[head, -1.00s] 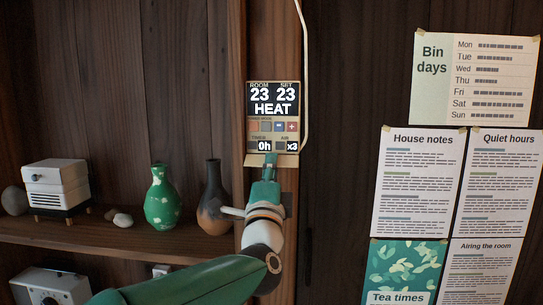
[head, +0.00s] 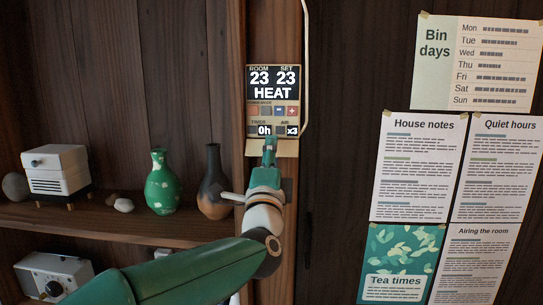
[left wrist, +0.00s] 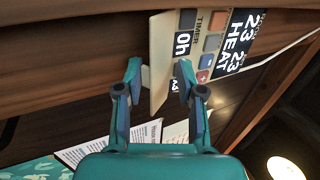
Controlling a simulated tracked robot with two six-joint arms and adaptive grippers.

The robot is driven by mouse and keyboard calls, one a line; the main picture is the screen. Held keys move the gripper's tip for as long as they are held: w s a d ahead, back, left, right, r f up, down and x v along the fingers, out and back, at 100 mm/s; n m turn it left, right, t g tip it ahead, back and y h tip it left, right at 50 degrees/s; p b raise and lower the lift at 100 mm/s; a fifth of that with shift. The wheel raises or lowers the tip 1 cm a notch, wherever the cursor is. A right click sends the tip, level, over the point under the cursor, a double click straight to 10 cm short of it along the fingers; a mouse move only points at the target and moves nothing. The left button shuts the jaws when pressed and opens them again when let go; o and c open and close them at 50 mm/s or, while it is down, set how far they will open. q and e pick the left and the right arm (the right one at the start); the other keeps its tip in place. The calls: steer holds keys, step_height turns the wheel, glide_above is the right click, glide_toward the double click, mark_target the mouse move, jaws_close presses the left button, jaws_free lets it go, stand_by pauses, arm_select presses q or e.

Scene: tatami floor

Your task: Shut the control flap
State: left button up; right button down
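The control panel (head: 273,82) is on a wooden post and reads 23, 23 and HEAT. Its beige flap (head: 254,148) is at the panel's lower edge, open, with the buttons uncovered. In the left wrist view the flap (left wrist: 160,62) stands out from the panel between the fingers of my left gripper (left wrist: 158,72). The fingers are apart, one on each side of the flap, and I cannot tell whether either touches it. In the head view my left gripper (head: 269,148) is just below the panel and hides part of the flap. My right gripper is not in view.
A shelf (head: 110,226) at the left holds a white device (head: 57,170), a green vase (head: 162,182), a dark vase (head: 212,188) and stones. A pale cable (head: 306,80) runs beside the panel. Posters (head: 420,165) cover the wall at the right.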

arm_select(q)
steer(key=shift+s+r, duration=0.15)
steer(key=v, duration=1.2)
steer(key=shift+f, duration=0.2)
steer(key=shift+o, duration=0.3)
